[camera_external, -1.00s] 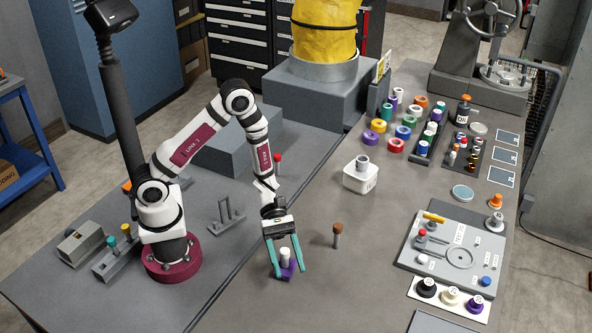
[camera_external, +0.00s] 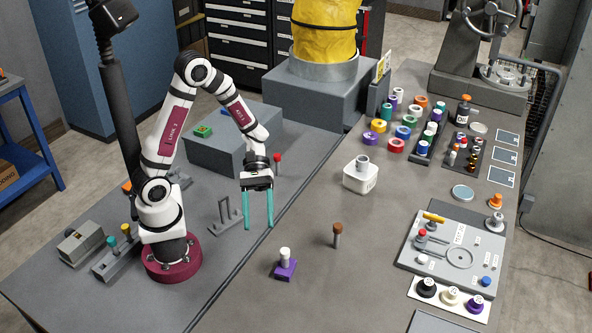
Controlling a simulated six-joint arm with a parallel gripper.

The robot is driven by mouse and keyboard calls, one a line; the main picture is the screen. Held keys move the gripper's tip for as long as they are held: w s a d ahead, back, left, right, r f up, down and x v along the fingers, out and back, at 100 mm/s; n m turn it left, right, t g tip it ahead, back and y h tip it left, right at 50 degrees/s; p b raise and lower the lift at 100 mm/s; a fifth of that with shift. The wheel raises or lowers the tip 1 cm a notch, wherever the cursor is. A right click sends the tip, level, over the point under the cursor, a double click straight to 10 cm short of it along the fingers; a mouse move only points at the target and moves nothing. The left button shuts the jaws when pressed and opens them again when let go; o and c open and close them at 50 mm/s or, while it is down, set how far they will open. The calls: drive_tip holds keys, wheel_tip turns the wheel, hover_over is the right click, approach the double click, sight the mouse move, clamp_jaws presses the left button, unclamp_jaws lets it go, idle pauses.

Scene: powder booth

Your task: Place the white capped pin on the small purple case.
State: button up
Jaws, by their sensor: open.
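The white capped pin (camera_external: 285,255) stands upright on the small purple case (camera_external: 285,270), on the table near the front. The pin has a white top and a greyish lower part. My gripper (camera_external: 258,226) is open and empty, with its teal fingers pointing down. It is up and to the left of the pin in the picture, clear of both pin and case.
A brown-topped pin (camera_external: 337,234) stands to the right of the case, and a red-topped pin (camera_external: 277,164) stands behind my gripper. A grey bracket (camera_external: 226,217) is left of the gripper. A white container (camera_external: 361,176) stands farther back. The table in front is clear.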

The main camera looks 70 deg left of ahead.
drive_tip(key=s+a+r+m+t+y, duration=0.1)
drive_tip(key=s+a+r+m+y, duration=0.1)
drive_tip(key=s+a+m+y, duration=0.3)
drive_tip(key=s+a+r+m+t+y, duration=0.1)
drive_tip(key=s+a+r+m+y, duration=0.2)
drive_tip(key=m, duration=1)
drive_tip(key=s+a+y, duration=0.3)
drive_tip(key=a+y, duration=0.1)
drive_tip(key=y, duration=0.1)
drive_tip(key=shift+s+r+m, duration=0.25)
drive_tip(key=shift+r+m, duration=0.05)
